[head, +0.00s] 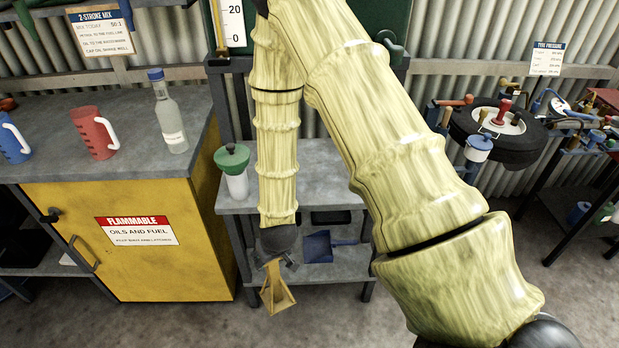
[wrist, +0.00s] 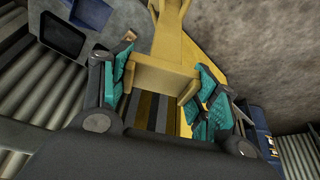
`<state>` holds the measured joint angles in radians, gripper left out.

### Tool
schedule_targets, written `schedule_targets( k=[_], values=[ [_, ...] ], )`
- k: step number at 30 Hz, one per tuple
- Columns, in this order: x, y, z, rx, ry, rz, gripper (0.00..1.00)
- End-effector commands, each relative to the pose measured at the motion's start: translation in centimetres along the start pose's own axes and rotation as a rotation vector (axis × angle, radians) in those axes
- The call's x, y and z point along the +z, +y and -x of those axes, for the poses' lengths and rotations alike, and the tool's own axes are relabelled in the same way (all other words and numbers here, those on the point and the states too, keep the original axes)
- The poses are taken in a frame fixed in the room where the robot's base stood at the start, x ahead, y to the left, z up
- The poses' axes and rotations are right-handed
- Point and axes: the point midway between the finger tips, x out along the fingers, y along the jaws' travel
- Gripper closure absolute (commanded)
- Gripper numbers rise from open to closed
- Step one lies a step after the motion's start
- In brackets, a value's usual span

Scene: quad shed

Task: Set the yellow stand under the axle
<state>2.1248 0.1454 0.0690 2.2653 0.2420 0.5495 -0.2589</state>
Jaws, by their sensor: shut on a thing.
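The yellow stand (head: 278,292) hangs below my gripper (head: 273,258) in the head view, in front of the grey shelf unit and above the floor. In the wrist view the stand (wrist: 160,77) shows as a yellow block between the teal finger pads, with a narrower part reaching away to the top edge. My gripper (wrist: 163,88) is shut on it there. The stand's far end is cut off in the wrist view. I cannot make out an axle in either view.
A yellow cabinet (head: 145,265) is left of the stand, under a grey bench (head: 120,165) with mugs and a bottle. A blue dustpan (head: 318,247) lies on the low shelf behind. A tyre (head: 510,140) is at right. Bare floor (head: 260,328) lies in front.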

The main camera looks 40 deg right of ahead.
Motion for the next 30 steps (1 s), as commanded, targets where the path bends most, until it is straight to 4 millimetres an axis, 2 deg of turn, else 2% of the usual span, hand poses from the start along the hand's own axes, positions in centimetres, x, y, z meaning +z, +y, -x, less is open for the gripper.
schedule_targets(
  k=[1,9,30],
  values=[
    [-1.0,0.4,1.4,0.003,0.006,-0.010,1.00],
    [-3.7,2.5,6.4,0.024,0.006,-0.061,1.00],
    [-8.9,6.7,19.9,0.092,0.005,-0.220,1.00]
  ],
)
